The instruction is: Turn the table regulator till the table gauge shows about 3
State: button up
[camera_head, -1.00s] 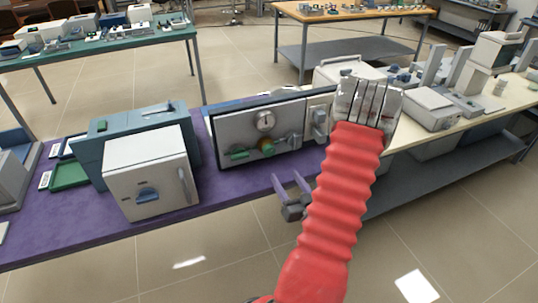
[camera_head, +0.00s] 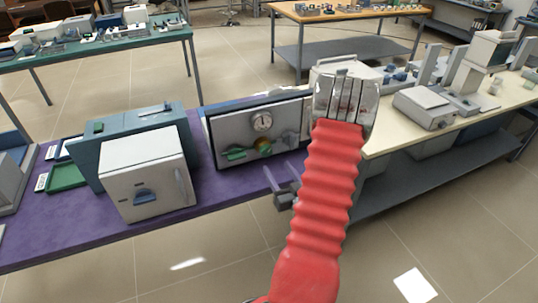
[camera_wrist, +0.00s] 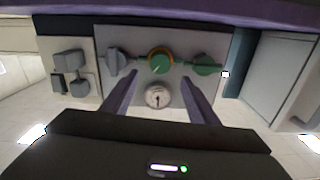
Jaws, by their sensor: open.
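The grey panel (camera_head: 220,135) stands on the purple-topped table. The round, white-faced table gauge (camera_head: 262,122) is in its upper middle; its dark pointer is too small to read. The table regulator (camera_head: 263,145), a round green and orange-yellow knob, is just below the gauge. The wrist view shows the panel upside down, with the regulator (camera_wrist: 160,60) above the gauge (camera_wrist: 157,96). My gripper (camera_head: 279,167) is open and empty, its purple fingers apart, in front of the panel and low to the right of the regulator. In the wrist view its fingers (camera_wrist: 160,77) flank the gauge.
A green lever handle (camera_head: 235,153) is left of the regulator; a grey handle (camera_wrist: 115,60) is on its other side. A white box furnace (camera_head: 145,175) stands left on the purple table (camera_head: 75,230). A cream bench (camera_head: 395,137) with instruments is at right.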

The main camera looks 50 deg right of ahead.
aim_at(267, 152)
jog(key=x, duration=0.9)
jog(key=shift+w, duration=0.15)
jog(key=c, duration=1)
